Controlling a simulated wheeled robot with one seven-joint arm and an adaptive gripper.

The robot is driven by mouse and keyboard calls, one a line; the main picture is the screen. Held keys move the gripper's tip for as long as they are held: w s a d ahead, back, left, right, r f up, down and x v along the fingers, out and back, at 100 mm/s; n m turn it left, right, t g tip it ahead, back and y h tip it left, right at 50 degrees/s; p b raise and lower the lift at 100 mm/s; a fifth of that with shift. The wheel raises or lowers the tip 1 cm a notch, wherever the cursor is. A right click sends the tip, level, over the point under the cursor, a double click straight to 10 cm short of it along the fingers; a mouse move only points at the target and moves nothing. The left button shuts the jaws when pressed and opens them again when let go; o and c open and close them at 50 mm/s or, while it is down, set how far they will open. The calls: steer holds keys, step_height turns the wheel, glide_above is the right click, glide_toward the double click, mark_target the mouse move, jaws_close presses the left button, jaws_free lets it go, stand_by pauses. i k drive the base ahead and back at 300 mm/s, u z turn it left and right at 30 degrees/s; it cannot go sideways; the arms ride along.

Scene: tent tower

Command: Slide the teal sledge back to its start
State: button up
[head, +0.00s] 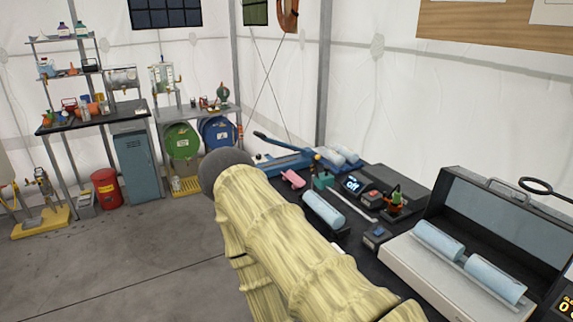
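A small teal block (322,181), which looks like the teal sledge, sits on the dark bench top (416,186). My gripper does not show.
A blue long-handled tool (283,152) lies at the bench's far end. A pink block (293,179), a light blue roll (323,209) and a small display (354,185) are nearby. An open case (490,240) with blue rolls stands at right.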

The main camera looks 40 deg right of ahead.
mark_target(325, 178)
steer(key=u, duration=0.05)
steer(key=i, duration=0.85)
steer(key=z, duration=1.75)
